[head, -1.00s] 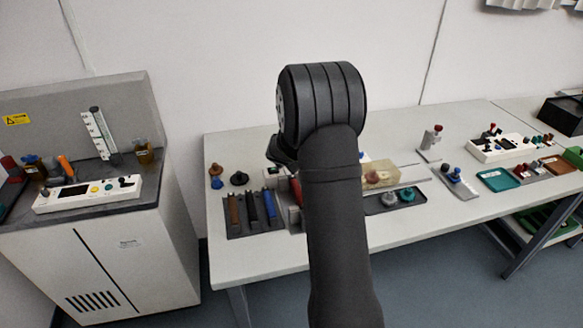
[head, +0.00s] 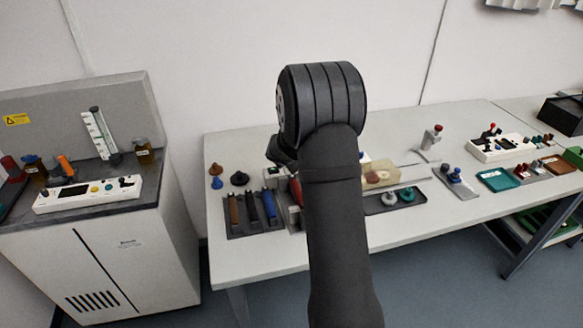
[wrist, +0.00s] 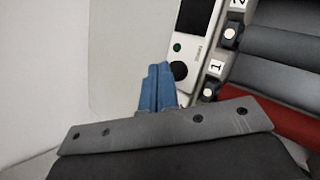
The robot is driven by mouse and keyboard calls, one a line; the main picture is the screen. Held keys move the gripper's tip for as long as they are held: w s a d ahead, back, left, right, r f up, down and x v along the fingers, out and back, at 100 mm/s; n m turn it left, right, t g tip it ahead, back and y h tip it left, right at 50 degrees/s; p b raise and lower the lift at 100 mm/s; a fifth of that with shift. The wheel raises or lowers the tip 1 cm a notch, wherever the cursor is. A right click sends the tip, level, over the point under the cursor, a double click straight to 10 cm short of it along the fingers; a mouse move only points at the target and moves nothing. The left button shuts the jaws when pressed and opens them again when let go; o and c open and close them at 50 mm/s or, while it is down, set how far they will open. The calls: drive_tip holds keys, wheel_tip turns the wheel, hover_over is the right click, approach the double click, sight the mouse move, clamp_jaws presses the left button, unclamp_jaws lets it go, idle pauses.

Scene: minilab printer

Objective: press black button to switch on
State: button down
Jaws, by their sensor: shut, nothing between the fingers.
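The round black button (wrist: 180,70) is on a white panel (wrist: 196,48) in the wrist view. A small green dot and a dark display lie above it in the picture. My gripper (wrist: 159,69) has blue fingers, which are shut together and empty. The fingertips are just left of the black button in the picture; I cannot tell whether they touch the panel. In the head view my own arm hides the gripper and the button.
Beside the panel are labels 1 and 2, each by a white round knob, with grey and red blocks (wrist: 290,122). A white cabinet (head: 125,262) with a control panel stands left.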

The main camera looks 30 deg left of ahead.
drive_tip(key=shift+f, duration=0.1)
idle(0.3)
drive_tip(key=shift+f, duration=0.35)
drive_tip(key=shift+f, duration=0.45)
idle(0.6)
drive_tip(key=shift+r, duration=0.9)
drive_tip(key=shift+r, duration=2.5)
drive_tip(key=shift+r, duration=1.9)
